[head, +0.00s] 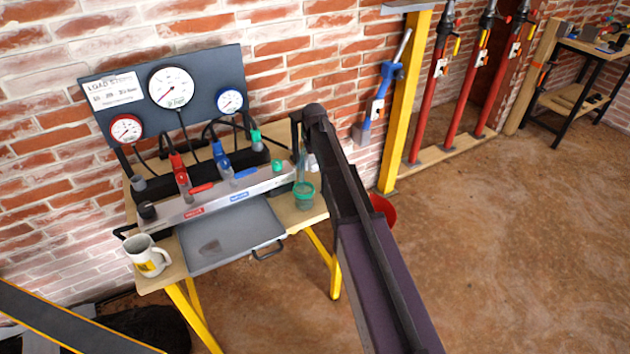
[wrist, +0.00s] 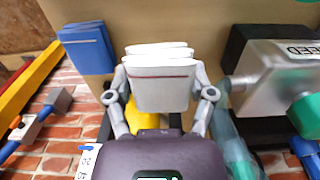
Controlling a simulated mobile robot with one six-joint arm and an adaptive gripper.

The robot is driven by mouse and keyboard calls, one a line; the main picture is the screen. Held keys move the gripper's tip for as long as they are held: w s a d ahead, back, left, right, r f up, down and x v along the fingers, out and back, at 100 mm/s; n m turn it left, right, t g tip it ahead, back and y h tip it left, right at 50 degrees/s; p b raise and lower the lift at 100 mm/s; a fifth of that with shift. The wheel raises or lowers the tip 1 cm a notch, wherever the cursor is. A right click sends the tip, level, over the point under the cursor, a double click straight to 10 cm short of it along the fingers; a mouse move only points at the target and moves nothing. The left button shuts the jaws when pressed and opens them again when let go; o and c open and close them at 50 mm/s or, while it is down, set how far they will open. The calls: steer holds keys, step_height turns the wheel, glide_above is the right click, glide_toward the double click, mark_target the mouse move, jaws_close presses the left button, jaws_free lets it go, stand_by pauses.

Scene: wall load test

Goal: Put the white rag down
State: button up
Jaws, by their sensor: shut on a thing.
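The white rag (wrist: 165,85) is a folded stack with a thin red stripe, in the middle of the wrist view. My gripper (wrist: 160,92) is shut on it, one finger on each side. The rag lies in front of a tan wooden surface (wrist: 195,30); I cannot tell whether it touches it. In the head view my arm reaches over the right end of the bench (head: 283,207) and hides most of the gripper and the rag.
A blue folded cloth (wrist: 86,48) lies left of the rag. The bench also holds a grey tray (head: 235,238), a mug (head: 147,257) and a green jar (head: 303,196).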

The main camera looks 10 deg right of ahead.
mark_target(314, 179)
steer(key=shift+f+b, duration=0.5)
steer(key=shift+f, duration=0.4)
steer(key=shift+f+b, duration=1.85)
steer(key=shift+b, duration=0.05)
steer(key=shift+f, duration=0.2)
steer(key=o, duration=1)
steer(key=shift+c, duration=0.2)
steer(key=shift+r, duration=0.1)
steer(key=shift+r, duration=0.1)
step_height(314, 179, up, 12)
steer(key=p, duration=1.2)
